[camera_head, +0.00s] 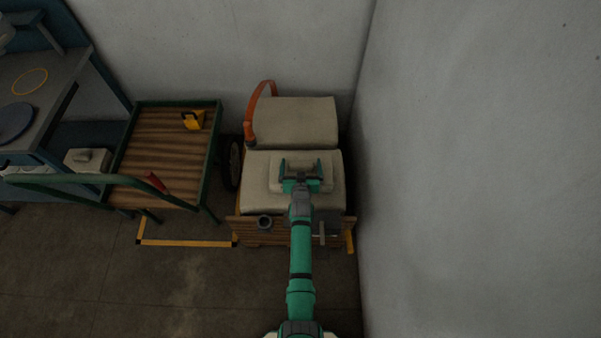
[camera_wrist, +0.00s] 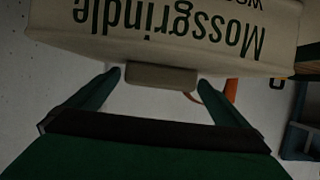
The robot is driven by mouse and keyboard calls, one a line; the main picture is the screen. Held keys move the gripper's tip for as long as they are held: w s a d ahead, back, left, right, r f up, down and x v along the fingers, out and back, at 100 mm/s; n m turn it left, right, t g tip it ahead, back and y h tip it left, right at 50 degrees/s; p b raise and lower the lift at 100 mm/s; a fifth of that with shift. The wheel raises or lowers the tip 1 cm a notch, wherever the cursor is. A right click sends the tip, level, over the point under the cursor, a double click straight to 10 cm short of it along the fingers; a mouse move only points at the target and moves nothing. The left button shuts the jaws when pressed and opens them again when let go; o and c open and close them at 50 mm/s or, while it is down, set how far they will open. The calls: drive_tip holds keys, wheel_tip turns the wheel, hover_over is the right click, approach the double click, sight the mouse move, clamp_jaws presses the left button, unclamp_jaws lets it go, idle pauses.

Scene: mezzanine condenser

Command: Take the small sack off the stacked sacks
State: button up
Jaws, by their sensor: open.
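The small sack (camera_head: 275,182) is pale and lies flat on top of the front pile of stacked sacks (camera_head: 255,204). My gripper (camera_head: 301,166) is over it with its fingers open and pointing toward the back wall, hiding its middle. In the wrist view a pale sack face (camera_wrist: 165,35) shows upside-down "Mossgrindle" print. A narrow beige raised piece (camera_wrist: 147,76) at that sack's edge lies between my open fingertips, with gaps on both sides. I cannot tell whether the fingers touch anything.
A second pile of sacks (camera_head: 295,120) stands behind, beside an orange curved handle (camera_head: 258,105). A grey wall (camera_head: 480,150) is close on the right. A green-framed wooden cart (camera_head: 160,155) stands left. The floor in front left is clear.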

drive_tip(key=shift+c, duration=0.3)
drive_tip(key=c, duration=2)
drive_tip(key=shift+w+r, duration=0.2)
drive_tip(key=shift+r, duration=0.05)
drive_tip(key=shift+c, duration=0.6)
